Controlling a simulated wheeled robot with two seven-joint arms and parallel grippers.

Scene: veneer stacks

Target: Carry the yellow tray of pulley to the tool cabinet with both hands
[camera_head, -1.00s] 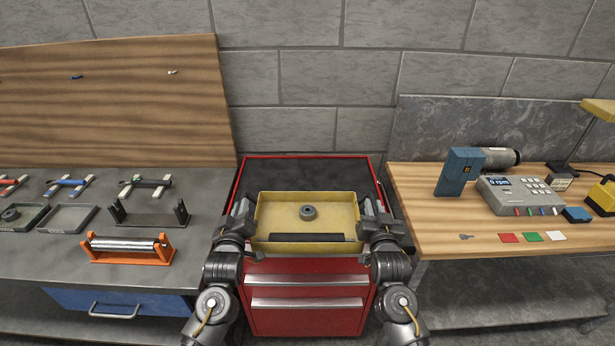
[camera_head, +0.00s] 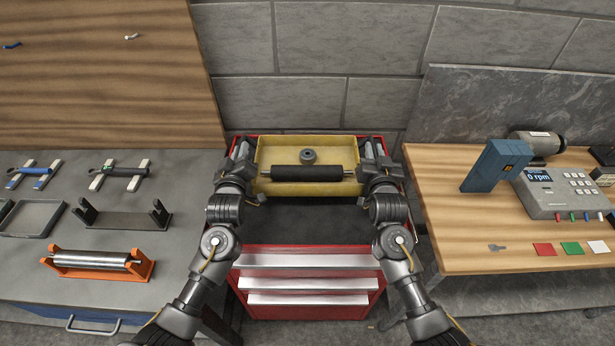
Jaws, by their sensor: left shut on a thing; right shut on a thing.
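The yellow tray (camera_head: 264,156) is held level between my two grippers, over the back part of the red tool cabinet's dark top (camera_head: 300,226). A grey pulley (camera_head: 308,156) lies in the tray, with a black roller (camera_head: 307,173) in front of it. My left gripper (camera_head: 243,160) is shut on the tray's left side. My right gripper (camera_head: 370,160) is shut on its right side. I cannot tell whether the tray's underside touches the cabinet top. The red tool cabinet (camera_head: 236,290) has several drawers with silver fronts.
A grey bench (camera_head: 190,250) at left holds an orange roller stand (camera_head: 98,264), a black stand (camera_head: 122,214) and a grey tray (camera_head: 32,219). A wooden bench (camera_head: 455,235) at right holds a blue device (camera_head: 497,165) and a keypad box (camera_head: 558,193). The cabinet top's front part is clear.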

